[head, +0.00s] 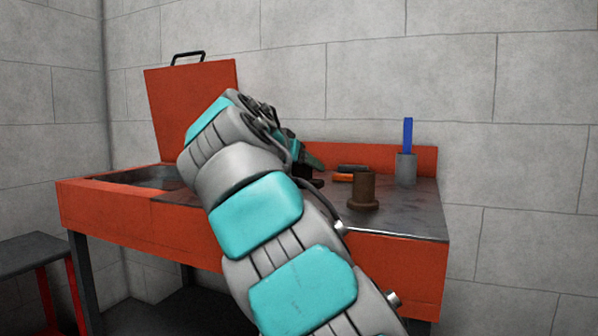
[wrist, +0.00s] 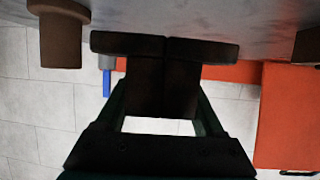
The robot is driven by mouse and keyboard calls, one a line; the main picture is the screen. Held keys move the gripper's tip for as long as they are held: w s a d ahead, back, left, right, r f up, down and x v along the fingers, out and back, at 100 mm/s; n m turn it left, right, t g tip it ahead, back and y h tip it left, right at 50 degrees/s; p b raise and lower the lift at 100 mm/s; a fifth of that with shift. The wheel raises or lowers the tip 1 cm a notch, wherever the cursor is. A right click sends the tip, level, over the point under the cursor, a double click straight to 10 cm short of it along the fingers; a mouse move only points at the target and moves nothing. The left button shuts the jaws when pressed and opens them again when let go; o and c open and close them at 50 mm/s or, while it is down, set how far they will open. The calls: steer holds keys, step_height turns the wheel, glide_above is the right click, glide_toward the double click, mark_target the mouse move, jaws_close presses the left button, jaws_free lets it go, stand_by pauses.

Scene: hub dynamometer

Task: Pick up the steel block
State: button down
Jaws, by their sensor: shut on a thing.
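My gripper (wrist: 165,50) is low over the metal worktop. In the head view my gripper (head: 308,178) shows only in part behind my arm. I cannot make out a steel block in either view; it may be hidden by my fingers or arm.
A brown spool (head: 363,190) stands on the orange bench's worktop (head: 415,212). An orange-and-black tool (head: 347,174) lies behind it. A grey cup (head: 406,168) with a blue-handled item (head: 407,135) stands at the back right. An orange lid (head: 160,100) stands open at left.

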steer(key=s+d, duration=0.1)
steer(key=s, duration=0.1)
steer(key=s+d, duration=0.1)
steer(key=s, duration=0.2)
steer(key=s+r+b, duration=0.1)
steer(key=s, duration=0.2)
steer(key=shift+d, duration=0.4)
steer(key=shift+s+d, duration=0.3)
steer(key=shift+s, duration=0.3)
